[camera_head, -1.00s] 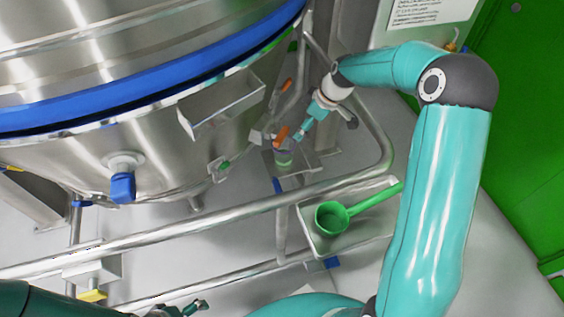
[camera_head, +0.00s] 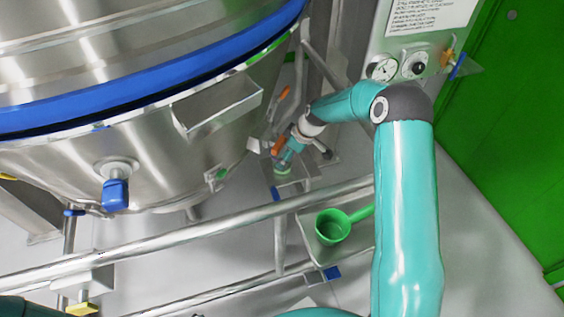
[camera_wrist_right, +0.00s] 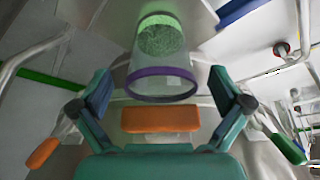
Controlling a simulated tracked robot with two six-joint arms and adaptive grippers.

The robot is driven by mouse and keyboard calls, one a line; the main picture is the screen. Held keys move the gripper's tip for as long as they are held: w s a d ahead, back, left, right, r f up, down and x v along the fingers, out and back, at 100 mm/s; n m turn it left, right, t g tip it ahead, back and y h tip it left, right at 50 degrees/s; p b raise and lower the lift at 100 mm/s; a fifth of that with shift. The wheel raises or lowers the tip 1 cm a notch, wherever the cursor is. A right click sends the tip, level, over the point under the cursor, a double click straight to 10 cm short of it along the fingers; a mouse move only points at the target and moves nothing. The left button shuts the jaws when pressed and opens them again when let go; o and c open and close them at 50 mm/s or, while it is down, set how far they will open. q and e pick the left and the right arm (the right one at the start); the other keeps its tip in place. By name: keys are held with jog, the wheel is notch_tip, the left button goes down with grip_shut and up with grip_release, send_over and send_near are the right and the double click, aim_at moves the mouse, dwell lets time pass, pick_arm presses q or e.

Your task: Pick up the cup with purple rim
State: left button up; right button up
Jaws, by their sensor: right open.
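In the right wrist view, the clear cup with purple rim (camera_wrist_right: 162,97) has its rim toward me and green granules inside. My right gripper (camera_wrist_right: 160,90) is open, with a finger on either side of the rim and visible gaps. In the head view, the cup (camera_head: 283,169) is small and partly hidden on a shelf below the steel vessel. My right gripper (camera_head: 286,158) is right by it. My left gripper is out of view; only part of that arm shows at the lower left.
An orange piece (camera_wrist_right: 160,119) shows between my right fingers, below the rim in the picture. A green scoop (camera_head: 333,226) lies on a tray to the right. Steel pipes (camera_head: 200,230) run in front, and the vessel (camera_head: 150,140) fills the left.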

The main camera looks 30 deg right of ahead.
jog(key=x, duration=0.4)
jog(key=shift+f, duration=0.15)
jog(key=shift+c, duration=0.3)
jog(key=c, duration=1.3)
